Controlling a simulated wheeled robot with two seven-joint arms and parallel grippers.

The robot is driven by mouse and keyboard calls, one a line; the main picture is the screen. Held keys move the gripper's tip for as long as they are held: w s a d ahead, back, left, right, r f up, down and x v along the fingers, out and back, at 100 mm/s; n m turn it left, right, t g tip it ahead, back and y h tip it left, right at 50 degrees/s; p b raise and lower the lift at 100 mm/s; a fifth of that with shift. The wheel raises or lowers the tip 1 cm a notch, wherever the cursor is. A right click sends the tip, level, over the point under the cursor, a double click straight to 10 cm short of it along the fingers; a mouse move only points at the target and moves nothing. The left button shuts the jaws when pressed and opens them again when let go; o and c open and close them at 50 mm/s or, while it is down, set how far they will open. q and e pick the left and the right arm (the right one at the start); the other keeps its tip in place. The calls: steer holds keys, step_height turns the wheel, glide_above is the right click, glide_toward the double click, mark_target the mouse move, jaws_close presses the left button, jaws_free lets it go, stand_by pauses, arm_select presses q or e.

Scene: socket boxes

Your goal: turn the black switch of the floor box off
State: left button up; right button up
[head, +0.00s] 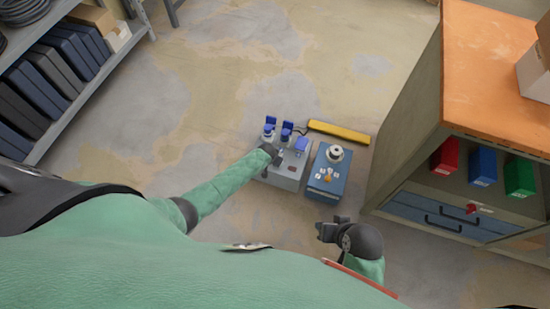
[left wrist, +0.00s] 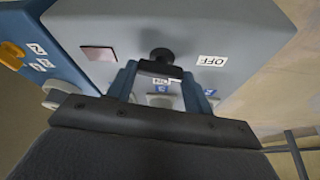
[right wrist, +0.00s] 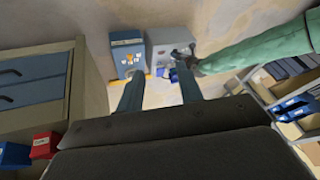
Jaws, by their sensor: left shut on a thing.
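The grey floor box (head: 283,179) stands on the floor ahead, with blue-lidded sockets on top. In the left wrist view its face (left wrist: 220,30) fills the frame, with a black switch (left wrist: 161,58), an OFF label (left wrist: 211,61) to its right and an ON label (left wrist: 161,80) just below it. My left gripper (head: 272,152) is at this box. Its blue fingers (left wrist: 158,75) are shut on the black switch, whose bar spans between them beside the ON label. My right gripper (head: 326,228) is open and empty, well short of the boxes; its fingers (right wrist: 158,90) are spread.
A blue box (head: 325,181) with a white round part stands just right of the grey box. A yellow bar (head: 338,132) lies behind them. A workbench (head: 408,130) with drawers stands at right, a shelf (head: 90,75) at upper left. Floor between is clear.

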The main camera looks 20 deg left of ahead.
arm_select(q)
steer(key=shift+d+n+y+p, duration=0.1)
steer(key=shift+n+y+p, duration=0.5)
steer(key=shift+n, duration=0.7)
arm_select(e)
steer(key=shift+s+d+r+g+h, duration=0.15)
steer(key=shift+d+r, duration=0.4)
steer(key=shift+d, duration=0.05)
steer(key=shift+s+d+r+g+h, duration=0.15)
steer(key=shift+d+r, duration=0.4)
steer(key=shift+d, duration=0.05)
arm_select(q)
steer(key=o, duration=1)
arm_select(e)
steer(key=shift+d, duration=0.1)
arm_select(q)
steer(key=p+v, duration=0.1)
steer(key=v, duration=0.6)
steer(key=shift+s+r, duration=0.15)
steer(key=shift+r, duration=0.2)
arm_select(e)
steer(key=shift+s+d+r+h, duration=0.3)
steer(key=shift+d+r, duration=0.4)
steer(key=shift+r, duration=0.05)
